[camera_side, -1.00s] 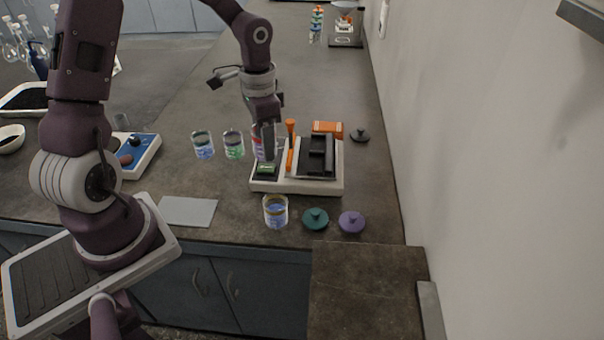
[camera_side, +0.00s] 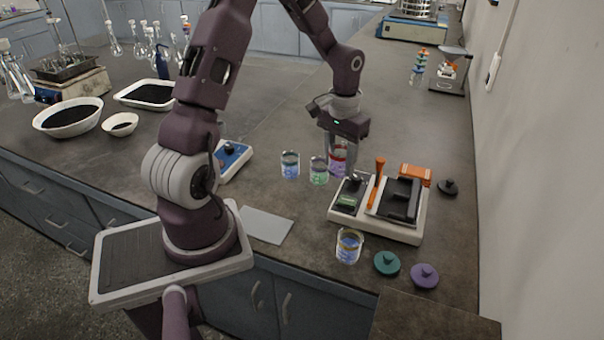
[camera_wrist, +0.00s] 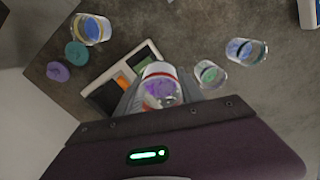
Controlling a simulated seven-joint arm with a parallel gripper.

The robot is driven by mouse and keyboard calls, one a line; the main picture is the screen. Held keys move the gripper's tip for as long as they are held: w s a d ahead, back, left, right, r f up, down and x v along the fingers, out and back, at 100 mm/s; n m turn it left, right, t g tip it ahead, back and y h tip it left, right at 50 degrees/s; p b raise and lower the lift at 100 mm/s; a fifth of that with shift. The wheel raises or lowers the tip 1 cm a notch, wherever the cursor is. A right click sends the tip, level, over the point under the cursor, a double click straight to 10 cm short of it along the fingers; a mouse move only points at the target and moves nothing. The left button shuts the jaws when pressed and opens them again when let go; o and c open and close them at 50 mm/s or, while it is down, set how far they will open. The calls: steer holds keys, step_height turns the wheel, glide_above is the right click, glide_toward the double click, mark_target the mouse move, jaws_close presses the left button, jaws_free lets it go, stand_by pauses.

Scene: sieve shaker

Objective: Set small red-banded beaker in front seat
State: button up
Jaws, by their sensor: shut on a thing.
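The small red-banded beaker (camera_side: 338,158) has purple contents and is between the fingers of my gripper (camera_side: 340,168), which is shut on it. It shows upright in the side view, partly hidden by the fingers, by the rear left corner of a white-based device (camera_side: 378,229). The wrist view shows the beaker (camera_wrist: 158,85) between the fingers, overlapping the device (camera_wrist: 103,98). The device has a black block with a green display (camera_side: 347,200) at left, an orange lever (camera_side: 379,170) and a black raised part. I cannot tell which part is the front seat.
A green-content beaker (camera_side: 319,172) and a blue-content beaker (camera_side: 290,165) stand left of my gripper. A yellow-rimmed beaker (camera_side: 348,246) stands in front of the device, near teal (camera_side: 386,263) and purple (camera_side: 424,275) lids. An orange block (camera_side: 414,175) and black lid (camera_side: 448,187) lie behind.

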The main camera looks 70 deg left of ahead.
steer(key=s+a+f+n, duration=0.2)
steer(key=s+a+n, duration=0.25)
steer(key=a, duration=0.65)
steer(key=f, duration=1)
steer(key=shift+s+a, duration=0.15)
steer(key=shift+s, duration=0.1)
steer(key=o, duration=1.2)
steer(key=shift+f, duration=0.1)
steer(key=shift+c, duration=0.2)
